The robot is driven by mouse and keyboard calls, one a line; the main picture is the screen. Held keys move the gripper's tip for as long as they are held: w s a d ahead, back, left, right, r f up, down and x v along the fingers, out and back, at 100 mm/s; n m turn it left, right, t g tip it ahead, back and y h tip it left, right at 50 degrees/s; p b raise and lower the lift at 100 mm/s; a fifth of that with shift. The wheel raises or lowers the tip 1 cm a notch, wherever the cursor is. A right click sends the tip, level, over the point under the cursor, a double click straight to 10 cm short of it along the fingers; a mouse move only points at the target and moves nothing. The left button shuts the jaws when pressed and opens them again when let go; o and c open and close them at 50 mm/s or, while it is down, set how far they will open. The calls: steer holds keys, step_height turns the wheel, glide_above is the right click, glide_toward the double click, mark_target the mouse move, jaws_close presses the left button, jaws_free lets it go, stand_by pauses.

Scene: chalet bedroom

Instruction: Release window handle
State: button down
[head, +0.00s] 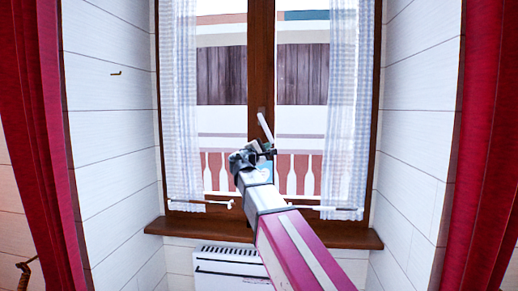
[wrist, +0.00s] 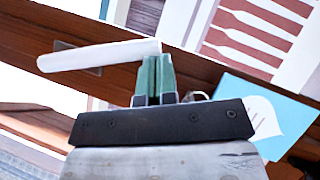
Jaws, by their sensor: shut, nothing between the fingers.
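The white window handle (head: 265,127) is on the dark brown middle post of the window (head: 262,60). In the head view it slants, its lower end to the right. In the wrist view the handle (wrist: 95,56) shows as a white bar, one end by my fingertips. My gripper (head: 268,149) is at the handle's lower end. Its green fingers (wrist: 156,68) are together with nothing between them. Whether the fingertips touch the handle, I cannot tell.
Sheer curtains (head: 180,110) hang on both window panes. A brown sill (head: 205,229) runs below, with a white heater (head: 230,268) under it. Red drapes (head: 40,150) frame the alcove's white panelled walls. A light blue shape (wrist: 265,112) lies right of my gripper in the wrist view.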

steer(key=s+d+r+n+t+y, duration=0.1)
steer(key=d+r+n+t+y, duration=0.5)
steer(key=n, duration=0.8)
steer(key=shift+s+d+r+n+t, duration=0.4)
steer(key=shift+d+r+t, duration=0.4)
steer(key=shift+d+r, duration=1)
steer(key=shift+a+r, duration=0.1)
steer(key=shift+r, duration=0.1)
steer(key=v, duration=1.1)
steer(key=shift+w+f, duration=0.1)
steer(key=shift+f, duration=0.05)
